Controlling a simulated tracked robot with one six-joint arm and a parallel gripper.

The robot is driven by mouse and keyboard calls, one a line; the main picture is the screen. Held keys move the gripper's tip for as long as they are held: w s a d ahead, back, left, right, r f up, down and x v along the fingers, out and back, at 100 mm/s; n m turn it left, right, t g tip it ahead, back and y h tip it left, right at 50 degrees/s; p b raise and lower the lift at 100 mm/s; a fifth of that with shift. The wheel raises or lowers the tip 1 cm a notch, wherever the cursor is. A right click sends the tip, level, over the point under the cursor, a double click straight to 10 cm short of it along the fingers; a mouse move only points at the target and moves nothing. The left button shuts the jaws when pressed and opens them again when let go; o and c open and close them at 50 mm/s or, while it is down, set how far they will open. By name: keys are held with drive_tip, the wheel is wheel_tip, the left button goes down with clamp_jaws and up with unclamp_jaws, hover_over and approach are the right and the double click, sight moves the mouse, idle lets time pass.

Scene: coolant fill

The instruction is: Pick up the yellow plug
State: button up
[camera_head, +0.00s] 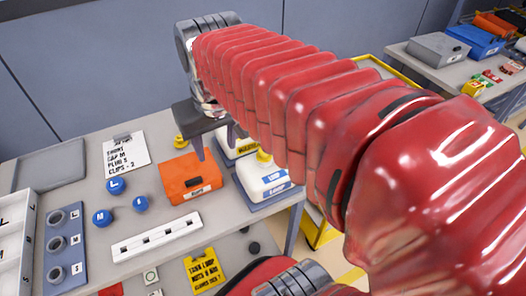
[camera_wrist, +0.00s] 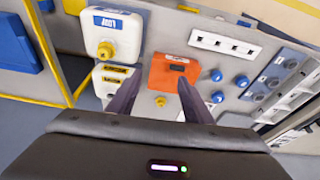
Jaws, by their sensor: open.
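The yellow plug (camera_head: 180,141) stands on the grey table behind the orange box (camera_head: 190,178). In the wrist view the plug (camera_wrist: 160,101) shows between my two fingers, below the orange box (camera_wrist: 174,70). My gripper (camera_head: 214,142) is open and empty. In the head view its fingers point down just right of the plug, near the box's back edge. The plug looks apart from both fingers, but I cannot tell the height gap. The palm hides part of the table in the wrist view.
Right of my gripper stand a white jug (camera_head: 265,178) with a yellow cap and a second jug (camera_head: 238,149), partly hidden. Blue caps (camera_head: 140,203), a white slotted strip (camera_head: 156,238) and a blue panel with ports (camera_head: 66,247) lie leftward. A note (camera_head: 124,153) lies behind them.

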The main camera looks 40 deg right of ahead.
drive_tip(key=d+r+m+g, duration=0.2)
drive_tip(key=d+m+g, duration=0.1)
drive_tip(key=d, duration=1.2)
drive_tip(key=shift+w+m+y, duration=0.35)
drive_tip(key=shift+m+y, duration=0.05)
drive_tip(key=shift+f, duration=0.1)
hover_over(264, 154)
drive_tip(key=w+d, duration=0.1)
drive_tip(key=shift+d+f, duration=0.2)
drive_tip(key=shift+f, duration=4.05)
drive_tip(key=shift+w+a+f, duration=0.1)
drive_tip(key=shift+f, duration=2.55)
